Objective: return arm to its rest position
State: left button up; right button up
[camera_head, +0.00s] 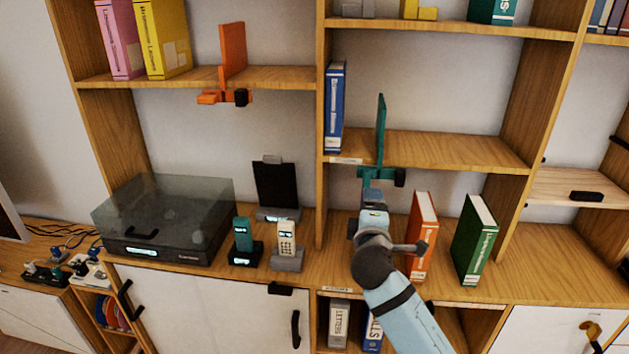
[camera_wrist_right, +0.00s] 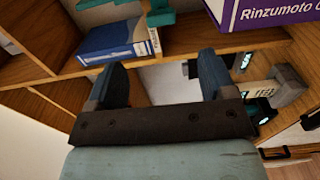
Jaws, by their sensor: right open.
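My right arm comes in from the bottom right of the head view, light blue with a dark joint. Its gripper (camera_head: 374,203) is in front of the shelf unit, below the teal bookend (camera_head: 381,130) in the picture. In the right wrist view the two blue fingers of this gripper (camera_wrist_right: 160,78) stand wide apart with nothing held between them. A blue book (camera_head: 334,108) stands upright on the middle shelf, left of the bookend; a blue book (camera_wrist_right: 118,38) also shows beyond the fingers in the wrist view. My left gripper is not in view.
An orange book (camera_head: 421,238) and a green book (camera_head: 474,240) stand on the counter, right of the gripper. Two phones (camera_head: 286,238) (camera_head: 243,236) and a turntable (camera_head: 165,220) are to the left. The middle shelf (camera_head: 450,150) is bare right of the bookend.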

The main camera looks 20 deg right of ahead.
jog(key=s+a+f+m+g+y+p, duration=0.2)
jog(key=s+a+f+y+p, duration=0.6)
jog(key=f, duration=0.6)
jog(key=s+a+f+m+g+y+p, duration=0.1)
jog(key=s+a+f+m+y+p, duration=0.1)
jog(key=s, duration=0.7)
jog(key=s+a+f+m+g+y+p, duration=0.1)
jog(key=s+a+f+m, duration=0.3)
jog(key=s, duration=0.5)
jog(key=a+f+y+p, duration=0.1)
jog(key=a, duration=0.1)
jog(key=shift+s+a+m, duration=0.15)
jog(key=shift+a+m, duration=0.15)
jog(key=shift+a, duration=0.1)
jog(key=shift+f, duration=0.1)
